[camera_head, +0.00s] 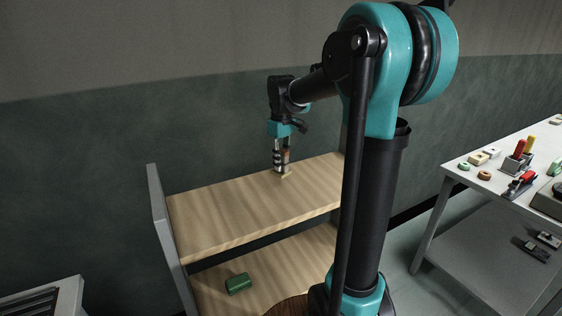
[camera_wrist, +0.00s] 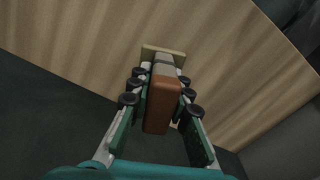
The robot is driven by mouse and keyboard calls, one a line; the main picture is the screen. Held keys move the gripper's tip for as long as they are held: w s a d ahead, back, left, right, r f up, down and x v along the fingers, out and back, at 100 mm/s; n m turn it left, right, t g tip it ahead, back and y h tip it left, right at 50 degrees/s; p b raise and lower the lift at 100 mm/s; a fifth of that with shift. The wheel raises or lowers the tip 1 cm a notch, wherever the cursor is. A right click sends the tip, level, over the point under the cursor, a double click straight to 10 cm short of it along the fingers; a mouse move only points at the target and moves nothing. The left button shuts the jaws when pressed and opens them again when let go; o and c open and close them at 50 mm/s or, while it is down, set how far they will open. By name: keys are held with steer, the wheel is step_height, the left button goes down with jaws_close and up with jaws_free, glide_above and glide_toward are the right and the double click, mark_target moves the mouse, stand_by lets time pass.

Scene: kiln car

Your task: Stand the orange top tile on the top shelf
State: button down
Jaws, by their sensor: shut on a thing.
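The orange-brown tile (camera_wrist: 163,103) stands upright between the fingers of my gripper (camera_wrist: 161,88) in the wrist view. A grey part and a pale flat piece (camera_wrist: 149,50) show at its far end, against the shelf. In the head view my gripper (camera_head: 281,165) points down over the back part of the wooden top shelf (camera_head: 235,208), shut on the tile (camera_head: 286,156). The tile's lower end is at or very near the shelf surface; I cannot tell whether it bears on it. The fingers hide part of the tile in the head view.
A green block (camera_head: 238,284) lies on the lower shelf (camera_head: 262,266). A grey post (camera_head: 168,235) stands at the shelf's left end. A table (camera_head: 452,185) at the right holds several small pieces and tools. Most of the top shelf is bare.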

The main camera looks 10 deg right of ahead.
steer(key=shift+f, duration=2.85)
steer(key=shift+f, duration=0.6)
steer(key=c, duration=1.3)
jaws_free()
steer(key=shift+r, duration=0.1)
steer(key=shift+r, duration=3.9)
